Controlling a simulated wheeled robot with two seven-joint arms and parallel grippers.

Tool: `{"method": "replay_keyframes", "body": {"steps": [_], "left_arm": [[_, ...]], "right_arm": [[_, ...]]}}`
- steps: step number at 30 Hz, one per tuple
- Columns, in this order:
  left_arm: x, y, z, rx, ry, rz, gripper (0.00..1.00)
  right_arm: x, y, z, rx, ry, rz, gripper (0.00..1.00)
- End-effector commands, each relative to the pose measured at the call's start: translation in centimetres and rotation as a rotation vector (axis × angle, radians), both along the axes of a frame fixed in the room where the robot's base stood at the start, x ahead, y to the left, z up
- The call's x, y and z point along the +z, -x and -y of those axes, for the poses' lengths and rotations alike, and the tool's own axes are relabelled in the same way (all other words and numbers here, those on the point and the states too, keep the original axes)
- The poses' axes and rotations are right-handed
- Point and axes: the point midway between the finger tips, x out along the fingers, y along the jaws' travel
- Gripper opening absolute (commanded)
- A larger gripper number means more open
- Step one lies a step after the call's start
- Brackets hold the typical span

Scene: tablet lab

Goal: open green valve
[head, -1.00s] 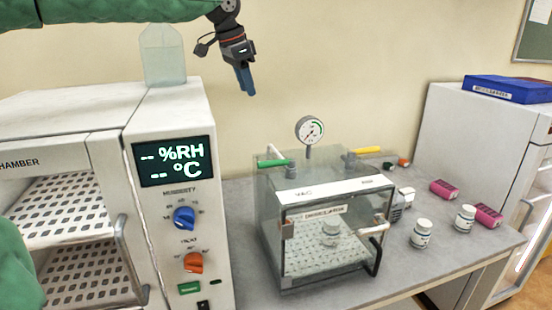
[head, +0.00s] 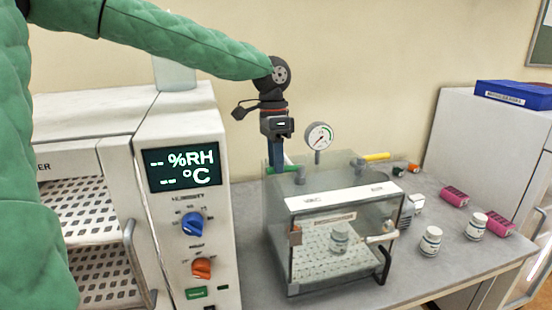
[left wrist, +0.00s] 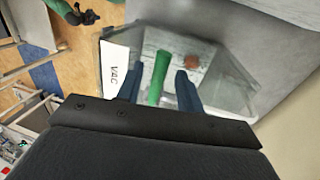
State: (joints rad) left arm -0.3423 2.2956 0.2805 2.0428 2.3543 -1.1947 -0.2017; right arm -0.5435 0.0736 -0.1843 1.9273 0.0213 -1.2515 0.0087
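The green valve handle (left wrist: 158,78) shows in the left wrist view between the two blue fingers of my left gripper (left wrist: 160,88), with a gap on each side. In the head view the same gripper (head: 277,158) points down at the back left of the clear vacuum desiccator (head: 275,235), and the green handle (head: 284,170) is mostly hidden behind the fingers. The fingers are apart; contact with the handle cannot be made out. My right gripper is not seen in the head view.
A pressure gauge (head: 319,136) and a yellow handle (head: 376,156) stand on the desiccator's right of the gripper. The humidity chamber (head: 165,120) is close on the left.

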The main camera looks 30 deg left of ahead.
Motion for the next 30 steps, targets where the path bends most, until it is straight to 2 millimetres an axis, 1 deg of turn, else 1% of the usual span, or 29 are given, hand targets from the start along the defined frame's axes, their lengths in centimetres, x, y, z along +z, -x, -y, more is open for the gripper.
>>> {"method": "replay_keyframes", "body": {"steps": [3, 10, 11, 12, 16, 17, 27, 29, 30], "left_arm": [[-0.46, 0.05, 0.05, 0.000, 0.001, 0.001, 0.37], [-0.56, 0.06, 0.05, 0.001, 0.001, 0.001, 0.37], [-0.56, 0.06, 0.05, 0.000, 0.001, 0.001, 0.35], [-0.55, 0.05, 0.06, 0.000, 0.001, 0.001, 0.27], [-0.54, 0.06, 0.05, 0.000, 0.001, 0.001, 0.02], [-0.54, 0.06, 0.05, 0.000, 0.001, 0.001, 0.00], [-0.43, 0.09, 0.09, 0.020, 0.001, 0.002, 0.00], [-0.39, 0.12, 0.13, 0.036, 0.002, 0.001, 0.00], [-0.37, 0.16, 0.16, 0.051, 0.002, 0.001, 0.00]], "right_arm": [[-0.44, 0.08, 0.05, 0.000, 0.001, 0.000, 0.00], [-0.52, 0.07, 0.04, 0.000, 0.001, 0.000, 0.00], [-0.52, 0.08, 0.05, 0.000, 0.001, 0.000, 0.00], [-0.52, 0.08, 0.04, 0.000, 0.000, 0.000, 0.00], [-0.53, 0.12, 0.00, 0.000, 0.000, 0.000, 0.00], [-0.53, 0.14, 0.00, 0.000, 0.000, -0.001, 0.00], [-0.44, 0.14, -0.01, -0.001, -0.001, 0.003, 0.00], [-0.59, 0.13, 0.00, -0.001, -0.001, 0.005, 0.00], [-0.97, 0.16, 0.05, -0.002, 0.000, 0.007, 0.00]]}}
